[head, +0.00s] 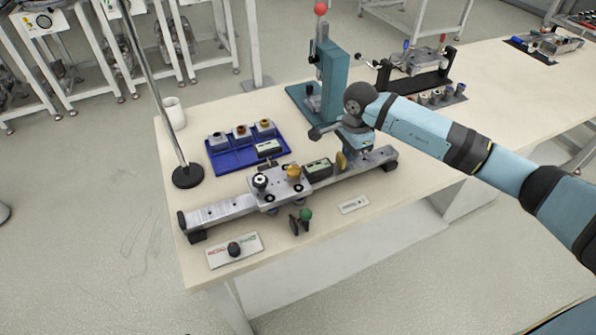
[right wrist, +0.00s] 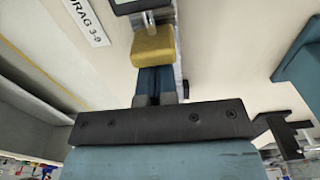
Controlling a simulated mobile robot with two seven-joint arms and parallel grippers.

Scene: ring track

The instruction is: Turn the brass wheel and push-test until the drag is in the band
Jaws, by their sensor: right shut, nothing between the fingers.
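A metal carriage (head: 270,195) sits on a long rail (head: 222,210). It bears a black knob, a brass wheel (head: 293,173) and a small dark gauge (head: 318,168), whose reading is too small to make out. A yellow pad (head: 341,161) stands at the gauge's right end; it also shows in the right wrist view (right wrist: 153,48). My right gripper (head: 347,158) is over the rail just right of the pad. In the right wrist view its fingers (right wrist: 155,72) are shut and empty, right at the pad; I cannot tell whether they touch it. My left gripper is not in view.
A label reading "DRAG 3-9" (right wrist: 88,20) lies before the rail. A red-green plate with a black knob (head: 234,250) and a green-knobbed part (head: 304,216) are nearer. A blue tray (head: 228,158), a lamp pole (head: 160,100) and a teal press (head: 330,75) stand behind.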

